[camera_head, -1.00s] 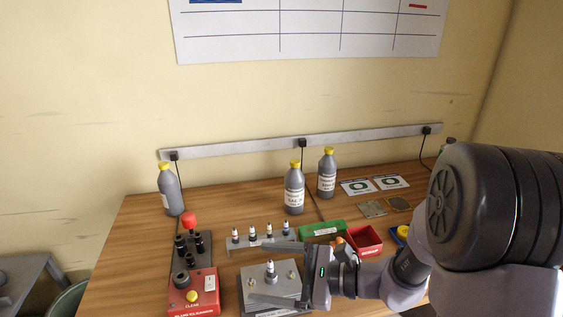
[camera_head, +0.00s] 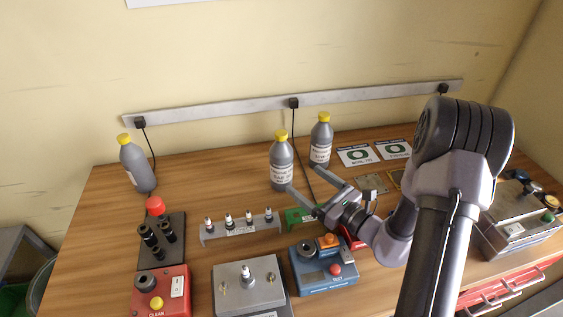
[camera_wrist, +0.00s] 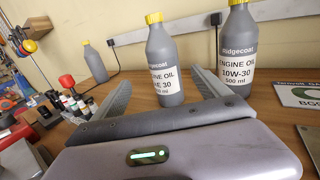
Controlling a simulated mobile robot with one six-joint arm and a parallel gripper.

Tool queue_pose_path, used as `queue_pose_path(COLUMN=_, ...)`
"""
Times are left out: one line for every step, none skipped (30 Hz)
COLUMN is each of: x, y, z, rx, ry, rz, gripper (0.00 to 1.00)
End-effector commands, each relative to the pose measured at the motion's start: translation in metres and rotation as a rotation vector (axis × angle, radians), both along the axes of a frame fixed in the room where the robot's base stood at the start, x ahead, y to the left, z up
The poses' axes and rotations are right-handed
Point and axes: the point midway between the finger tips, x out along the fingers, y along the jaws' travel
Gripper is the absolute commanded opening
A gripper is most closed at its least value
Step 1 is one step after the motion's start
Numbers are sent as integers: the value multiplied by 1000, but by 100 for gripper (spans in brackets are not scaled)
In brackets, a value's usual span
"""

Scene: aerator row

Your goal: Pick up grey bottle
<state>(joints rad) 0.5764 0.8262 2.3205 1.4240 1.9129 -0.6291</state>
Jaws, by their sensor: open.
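Three grey bottles with yellow caps stand on the wooden bench. One stands alone at the left (camera_head: 137,168). The SAE 30 engine oil bottle stands mid-bench (camera_head: 281,158), and the 10W-30 bottle is just to its right (camera_head: 320,145). My gripper (camera_head: 304,179) is open and empty, its fingers pointing at the two right bottles. In the wrist view the SAE 30 bottle (camera_wrist: 163,62) appears upright between and beyond the fingers. The 10W-30 bottle (camera_wrist: 238,48) is beyond the right finger, and the left bottle (camera_wrist: 95,64) is farther off. Contact is not visible.
A rack of spark plugs (camera_head: 240,226), a red-based cleaner (camera_head: 160,290), a grey block (camera_head: 228,297) and a blue tester (camera_head: 325,276) fill the front. A green box (camera_head: 297,216) lies partly behind my gripper. A power strip (camera_head: 220,107) runs along the wall.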

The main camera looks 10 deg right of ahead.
Motion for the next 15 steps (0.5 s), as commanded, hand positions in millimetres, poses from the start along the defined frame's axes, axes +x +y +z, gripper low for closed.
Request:
queue_pose_path(x=2, y=-2, z=-3, rx=5, ry=3, rz=-13, gripper=86)
queue_pose_path(x=6, y=-1, z=-4, rx=6, ry=3, rz=-17, gripper=86)
queue_pose_path(x=13, y=2, z=-5, rx=6, ry=2, rz=-17, gripper=86)
queue_pose_path(x=19, y=5, z=-5, rx=5, ry=1, rz=-18, gripper=86)
queue_pose_path(x=25, y=10, z=-5, rx=7, ry=2, rz=-17, gripper=86)
queue_pose_path(x=33, y=14, z=-4, rx=5, ry=1, rz=-16, gripper=86)
queue_pose_path(x=38, y=17, z=-5, rx=6, ry=1, rz=-17, gripper=86)
queue_pose_path(x=43, y=19, z=-4, rx=5, ry=1, rz=-17, gripper=86)
queue_pose_path(x=48, y=22, z=-4, rx=6, ry=2, rz=-17, gripper=86)
queue_pose_path(x=51, y=23, z=-4, rx=6, ry=2, rz=-18, gripper=86)
queue_pose_path(x=54, y=25, z=-4, rx=6, ry=1, rz=-18, gripper=86)
queue_pose_path(x=60, y=29, z=-4, rx=6, ry=1, rz=-18, gripper=86)
queue_pose_path(x=66, y=32, z=-4, rx=5, ry=0, rz=-16, gripper=86)
queue_pose_path(x=72, y=35, z=-4, rx=6, ry=1, rz=-17, gripper=86)
queue_pose_path(x=80, y=41, z=-4, rx=5, ry=1, rz=-16, gripper=86)
